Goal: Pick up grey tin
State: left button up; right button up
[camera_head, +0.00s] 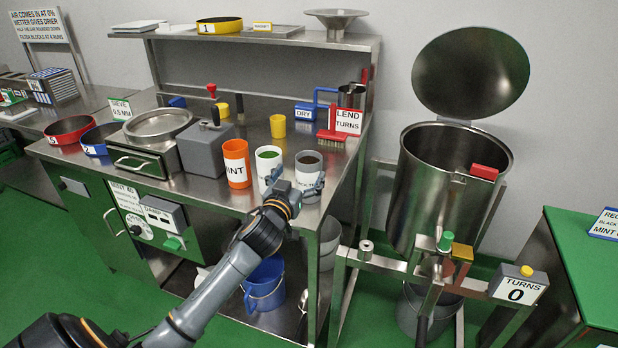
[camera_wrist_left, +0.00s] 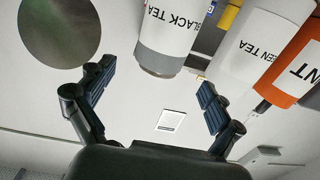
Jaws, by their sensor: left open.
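In the left wrist view the tin (camera_wrist_left: 172,40) appears upside down, labelled BLACK TEA, ahead of the gap between the fingers. My left gripper (camera_head: 296,184) is in front of the tin in the head view, its fingers spread to either side of the tin's lower part. The gripper (camera_wrist_left: 155,80) is open, with nothing between its fingertips. Part of the tin's base is hidden behind the gripper in the head view. My right gripper is not in view.
The white GREEN TEA tin (camera_head: 268,160) stands close left of the grey tin, with an orange MINT tin (camera_head: 236,170) beyond it. A red brush (camera_head: 331,136) lies behind the grey tin. A large open steel drum (camera_head: 425,200) stands right of the bench.

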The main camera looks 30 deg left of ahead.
aim_at(306, 164)
pick_arm(q)
jog(key=shift+p+x, duration=0.45)
jog(key=shift+x, duration=3.1)
jog(key=c, duration=1.6)
jog(key=shift+c, duration=0.2)
